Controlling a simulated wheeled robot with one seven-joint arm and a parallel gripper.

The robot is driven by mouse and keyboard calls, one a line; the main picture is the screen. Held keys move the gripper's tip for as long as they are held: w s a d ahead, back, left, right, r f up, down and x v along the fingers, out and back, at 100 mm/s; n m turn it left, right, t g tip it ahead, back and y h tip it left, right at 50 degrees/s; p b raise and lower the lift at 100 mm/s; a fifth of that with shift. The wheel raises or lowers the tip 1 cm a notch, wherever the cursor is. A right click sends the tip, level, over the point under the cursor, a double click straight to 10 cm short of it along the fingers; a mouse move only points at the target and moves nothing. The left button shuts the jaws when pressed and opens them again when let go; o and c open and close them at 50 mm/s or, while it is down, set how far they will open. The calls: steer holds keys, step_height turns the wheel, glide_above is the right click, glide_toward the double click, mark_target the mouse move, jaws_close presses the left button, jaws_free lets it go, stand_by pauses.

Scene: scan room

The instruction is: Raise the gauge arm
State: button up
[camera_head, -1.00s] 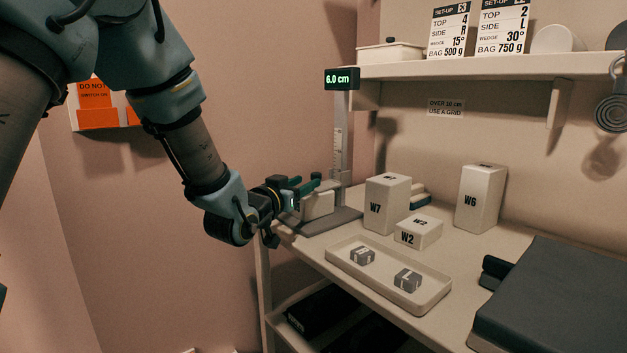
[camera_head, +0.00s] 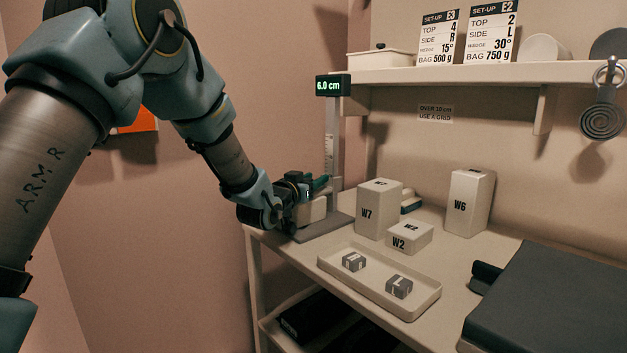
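The gauge is a pale upright post with a scale (camera_head: 331,150) at the table's far left corner. Its display (camera_head: 333,85) reads 6.0 cm. A dark green bar, seemingly part of the gauge arm (camera_head: 320,182), sticks out low on the post. A pale block (camera_head: 311,211) sits below it on the grey base plate (camera_head: 326,227). My gripper (camera_head: 308,187) is right at the green bar, reaching in from the left above the block. Its fingers are small, dark and partly hidden, so I cannot tell whether they touch or grip the bar.
Blocks W7 (camera_head: 376,209), W2 (camera_head: 409,238) and W6 (camera_head: 470,203) stand right of the gauge. A tray (camera_head: 427,300) with two small marked blocks lies in front. A dark slab (camera_head: 550,310) covers the right side. A shelf (camera_head: 450,75) hangs above.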

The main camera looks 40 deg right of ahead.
jaws_close()
stand_by(1.2)
